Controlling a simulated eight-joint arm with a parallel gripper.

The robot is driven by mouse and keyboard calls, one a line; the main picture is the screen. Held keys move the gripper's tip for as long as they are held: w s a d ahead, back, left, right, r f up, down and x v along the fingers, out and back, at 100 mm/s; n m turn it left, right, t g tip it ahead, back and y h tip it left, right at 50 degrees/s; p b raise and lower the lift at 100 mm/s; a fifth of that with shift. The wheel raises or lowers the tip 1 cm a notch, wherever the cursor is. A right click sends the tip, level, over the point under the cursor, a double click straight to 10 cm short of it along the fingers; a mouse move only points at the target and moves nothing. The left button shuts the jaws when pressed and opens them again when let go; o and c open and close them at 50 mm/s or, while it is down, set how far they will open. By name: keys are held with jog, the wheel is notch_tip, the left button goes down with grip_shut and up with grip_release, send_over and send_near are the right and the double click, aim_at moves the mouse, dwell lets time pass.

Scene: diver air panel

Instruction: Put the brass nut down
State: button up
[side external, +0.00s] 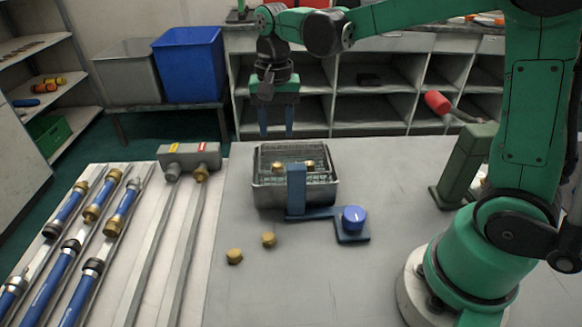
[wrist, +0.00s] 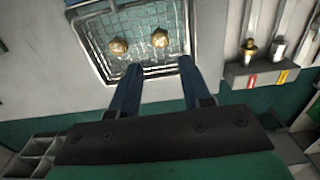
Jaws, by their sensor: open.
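Two brass nuts lie on the table in front of the metal basket (side external: 295,201): a left one (side external: 234,256) and a right one (side external: 268,240). Two more brass nuts, a left one (side external: 278,168) and a right one (side external: 309,166), sit in the basket. The wrist view also shows the basket's pair, one (wrist: 118,46) beside the other (wrist: 160,38), on the wire mesh. My gripper (side external: 276,136) is open and empty, with its blue fingers pointing down behind the basket. In the wrist view, its fingertips (wrist: 160,65) overlap the basket's near edge.
A blue upright and a blue knob (side external: 353,218) stand at the basket's front. A grey manifold (side external: 188,157) with pipes is left of it, beside blue cylinders (side external: 124,207). A green block (side external: 466,165) stands right. The table's middle right is clear; shelves (side external: 375,75) are behind.

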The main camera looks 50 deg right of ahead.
notch_tip(320, 180, up, 5)
jog(key=s+a+f+n+t, duration=0.1)
jog(key=s+f+n+t, duration=0.3)
jog(key=s+n+t, duration=0.3)
jog(key=shift+s+a+n, duration=0.25)
jog(key=shift+s+n, duration=0.75)
dwell(0.7)
